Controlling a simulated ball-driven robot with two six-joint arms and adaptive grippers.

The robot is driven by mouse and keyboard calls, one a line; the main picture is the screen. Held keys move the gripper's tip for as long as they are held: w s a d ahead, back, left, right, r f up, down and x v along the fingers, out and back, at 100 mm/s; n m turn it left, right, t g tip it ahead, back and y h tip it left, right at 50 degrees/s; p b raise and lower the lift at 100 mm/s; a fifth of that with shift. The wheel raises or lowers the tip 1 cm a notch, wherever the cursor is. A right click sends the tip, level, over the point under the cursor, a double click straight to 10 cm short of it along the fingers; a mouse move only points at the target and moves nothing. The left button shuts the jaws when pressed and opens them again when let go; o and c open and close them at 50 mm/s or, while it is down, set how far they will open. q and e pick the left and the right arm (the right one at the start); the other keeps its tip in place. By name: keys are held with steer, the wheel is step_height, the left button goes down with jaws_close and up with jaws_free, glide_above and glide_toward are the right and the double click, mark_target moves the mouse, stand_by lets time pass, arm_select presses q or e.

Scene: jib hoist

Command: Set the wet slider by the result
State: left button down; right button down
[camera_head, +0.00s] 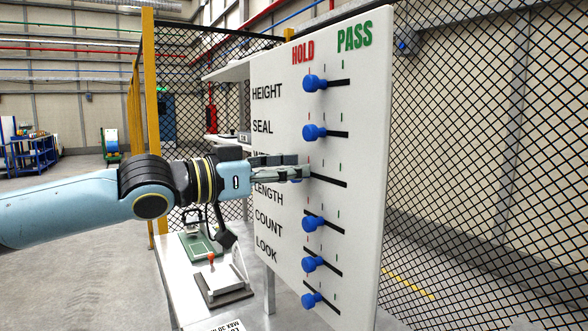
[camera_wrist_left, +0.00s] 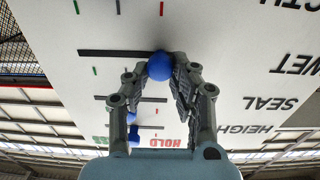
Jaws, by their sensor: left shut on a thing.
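A white upright board (camera_head: 275,95) carries rows of blue sliders under a red HOLD and a green PASS heading. My left gripper (camera_head: 302,172) reaches in from the left at the third row, covering most of the WET label. It is shut on the blue wet slider knob, which shows between the fingertips in the left wrist view (camera_wrist_left: 160,66). The knob is at the HOLD end of its dark slot (camera_wrist_left: 105,53), and the slot runs free towards the PASS side. My right gripper is not in view.
The height slider (camera_head: 315,83) and seal slider (camera_head: 314,132) sit above, also on the HOLD side. The length slider (camera_head: 313,223), count slider (camera_head: 312,264) and look slider (camera_head: 311,300) sit below. A table with a green mat (camera_head: 187,247) stands lower left. Mesh fencing (camera_head: 480,150) is behind.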

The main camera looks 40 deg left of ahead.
arm_select(q)
steer(key=shift+r, duration=0.1)
steer(key=c, duration=1.1)
jaws_free()
steer(key=shift+a, duration=0.35)
steer(key=shift+d, duration=0.25)
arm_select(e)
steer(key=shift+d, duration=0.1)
